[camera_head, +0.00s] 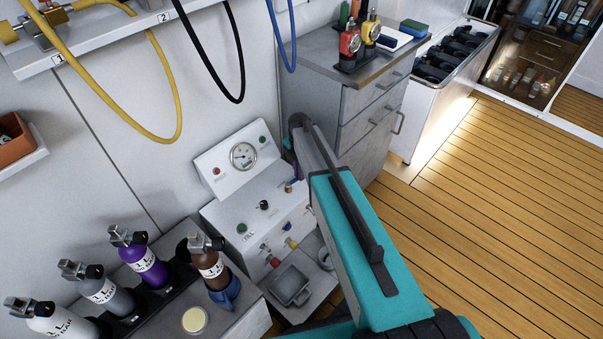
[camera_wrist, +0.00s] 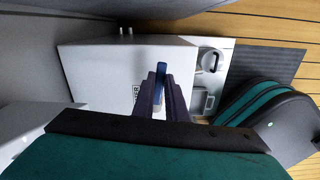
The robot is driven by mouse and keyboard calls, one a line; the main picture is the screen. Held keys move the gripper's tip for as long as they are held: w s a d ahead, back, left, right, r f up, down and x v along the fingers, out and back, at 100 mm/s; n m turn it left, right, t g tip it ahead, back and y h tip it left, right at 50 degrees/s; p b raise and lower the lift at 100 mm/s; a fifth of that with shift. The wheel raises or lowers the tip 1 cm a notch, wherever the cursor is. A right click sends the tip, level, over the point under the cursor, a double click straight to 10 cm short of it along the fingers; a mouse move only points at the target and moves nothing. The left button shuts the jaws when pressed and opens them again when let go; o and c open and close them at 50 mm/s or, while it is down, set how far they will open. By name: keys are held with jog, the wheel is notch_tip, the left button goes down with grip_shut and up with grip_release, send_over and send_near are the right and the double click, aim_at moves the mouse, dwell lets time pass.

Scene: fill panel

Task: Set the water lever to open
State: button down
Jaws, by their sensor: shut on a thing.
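The white fill panel (camera_head: 225,214) stands against the wall, with a round gauge (camera_head: 243,155), small knobs and coloured valve handles. In the wrist view its white side (camera_wrist: 95,75) fills the middle and carries a small dark label. My gripper (camera_wrist: 160,80) has its dark fingers shut on a blue lever (camera_wrist: 161,68) at this side. The lever points away from the camera, and its lower part is hidden between the fingers. In the head view my gripper shows only partly at the panel's right end, and my arm hides the lever.
Several gas bottles (camera_head: 148,263) stand in a rack at the lower left. A grey tray (camera_head: 288,284) sits below the panel front. A grey drawer cabinet (camera_head: 355,100) is close behind my arm. Hoses (camera_head: 178,125) hang above. The wooden floor (camera_head: 500,190) at right is clear.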

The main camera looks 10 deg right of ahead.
jog(key=shift+w+a+r+n, duration=0.1)
jog(key=shift+w+n, duration=0.4)
jog(key=shift+n, duration=0.2)
jog(key=c, duration=1.8)
grip_release()
jog(key=shift+o, duration=0.2)
jog(key=shift+a, duration=0.1)
jog(key=shift+s, duration=0.1)
jog(key=shift+r, duration=0.35)
notch_tip(320, 180, up, 13)
jog(key=shift+p, duration=0.35)
